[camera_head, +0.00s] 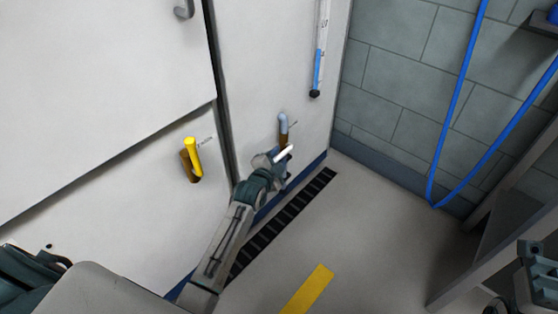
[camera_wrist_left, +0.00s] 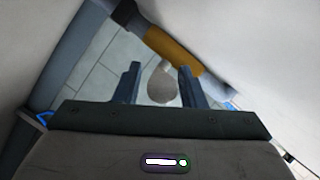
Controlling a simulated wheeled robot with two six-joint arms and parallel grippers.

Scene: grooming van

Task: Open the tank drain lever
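A lever with a blue-grey end (camera_head: 283,122) and an orange-brown part stands on the white wall panel, below a sight tube. A yellow lever (camera_head: 194,158) is on the panel to its left. Labels beside both are too small to read, so I cannot tell from them which is the drain lever. My left gripper (camera_head: 283,157) is just below the blue-grey lever. In the left wrist view its two fingers (camera_wrist_left: 157,85) are apart. An orange bar (camera_wrist_left: 182,52) with a grey end crosses beyond the fingertips, and a round grey knob (camera_wrist_left: 162,86) shows between the fingers. I cannot tell whether they touch.
A sight tube (camera_head: 320,55) with blue liquid hangs on the panel. A dark floor grate (camera_head: 300,205) runs along the wall's foot. A blue hose (camera_head: 455,110) loops on the grey block wall at right. A shelf-like frame (camera_head: 485,245) stands at the right. The middle floor is clear.

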